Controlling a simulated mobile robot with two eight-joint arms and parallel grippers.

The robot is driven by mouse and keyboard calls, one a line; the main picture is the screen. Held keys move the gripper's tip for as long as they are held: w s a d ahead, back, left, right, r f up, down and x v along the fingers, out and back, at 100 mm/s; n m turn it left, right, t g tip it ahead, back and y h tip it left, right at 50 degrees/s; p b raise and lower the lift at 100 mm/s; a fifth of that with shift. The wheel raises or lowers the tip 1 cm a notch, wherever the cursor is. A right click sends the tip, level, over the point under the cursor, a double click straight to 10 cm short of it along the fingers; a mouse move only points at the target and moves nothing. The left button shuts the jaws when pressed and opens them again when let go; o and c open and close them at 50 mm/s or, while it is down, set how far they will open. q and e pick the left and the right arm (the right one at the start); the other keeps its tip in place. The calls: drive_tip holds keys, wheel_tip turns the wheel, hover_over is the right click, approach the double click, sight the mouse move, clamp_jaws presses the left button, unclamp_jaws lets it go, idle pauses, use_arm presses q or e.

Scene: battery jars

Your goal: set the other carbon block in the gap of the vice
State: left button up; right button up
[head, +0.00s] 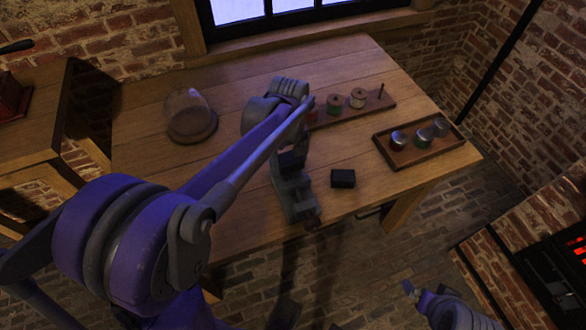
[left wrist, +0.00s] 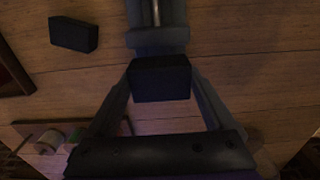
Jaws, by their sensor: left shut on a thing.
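My left gripper (left wrist: 160,92) is shut on a black carbon block (left wrist: 160,80), with one finger on each side in the left wrist view. The held block also shows dark below my wrist in the head view (head: 291,161). The grey vice (head: 297,205) stands near the table's front edge, and its metal end shows just beyond the held block in the left wrist view (left wrist: 158,38). My arm partly covers the vice, and I cannot tell whether the block is inside its gap or above it. Another carbon block (head: 343,178) lies on the table right of the vice. My right gripper (head: 408,288) is low at the right, away from the table.
A tray with several metal-lidded jars (head: 425,142) is at the right of the wooden table (head: 245,225). A rack with spools (head: 358,98) stands behind the vice. A glass dome on a round base (head: 190,118) is at the back left.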

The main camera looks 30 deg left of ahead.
sight(290, 171)
use_arm(q)
wheel_tip(290, 171, down, 2)
drive_tip(key=shift+f, duration=0.25)
drive_tip(key=shift+f+b, duration=0.3)
drive_tip(key=shift+f, duration=1.7)
